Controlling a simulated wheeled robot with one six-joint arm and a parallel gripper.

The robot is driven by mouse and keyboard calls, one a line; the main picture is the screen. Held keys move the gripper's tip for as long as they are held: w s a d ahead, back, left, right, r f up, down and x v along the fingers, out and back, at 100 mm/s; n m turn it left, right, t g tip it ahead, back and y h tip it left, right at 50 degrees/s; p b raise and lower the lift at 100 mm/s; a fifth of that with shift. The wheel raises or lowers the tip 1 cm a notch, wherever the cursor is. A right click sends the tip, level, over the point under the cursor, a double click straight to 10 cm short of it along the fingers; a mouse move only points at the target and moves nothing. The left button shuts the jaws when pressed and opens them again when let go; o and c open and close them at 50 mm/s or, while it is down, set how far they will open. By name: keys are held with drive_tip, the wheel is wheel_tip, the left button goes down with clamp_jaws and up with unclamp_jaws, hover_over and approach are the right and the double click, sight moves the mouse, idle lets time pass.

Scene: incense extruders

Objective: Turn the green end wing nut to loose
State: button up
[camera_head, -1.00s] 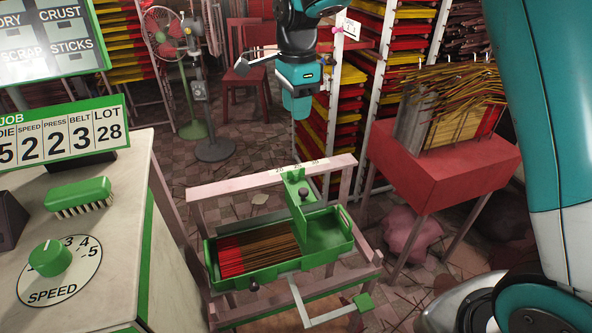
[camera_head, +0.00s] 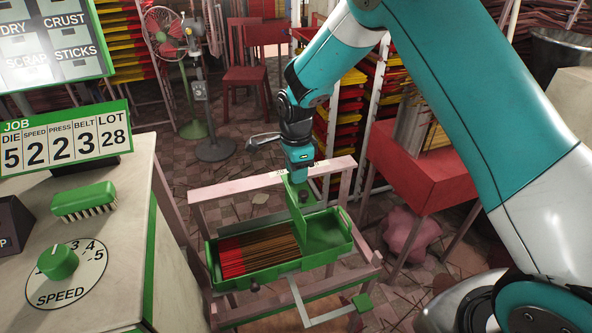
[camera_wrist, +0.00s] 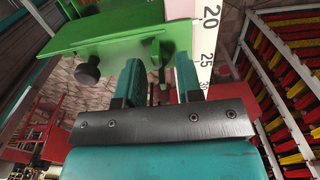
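My gripper (camera_head: 299,168) points down at the far rail of the stand, over the green end stop block (camera_head: 299,188). In the wrist view my gripper (camera_wrist: 158,66) has its two teal fingers apart. A small green part that looks like the wing nut (camera_wrist: 158,54) shows between the fingers, at the edge of the green block (camera_wrist: 115,33). Gaps show on both sides of it, so the fingers do not seem to touch it. In the head view the wing nut is hidden. A dark round knob (camera_wrist: 88,70) sits on the block, left of the fingers.
A ruler (camera_wrist: 207,30) runs along the rail beside the block. A green tray (camera_head: 338,245) with red-ended incense sticks (camera_head: 258,250) lies on the stand. A red table (camera_head: 420,180) stands right. The counter (camera_head: 135,185) with the speed dial is left.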

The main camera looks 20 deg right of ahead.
drive_tip(key=shift+f, duration=0.35)
clamp_jaws()
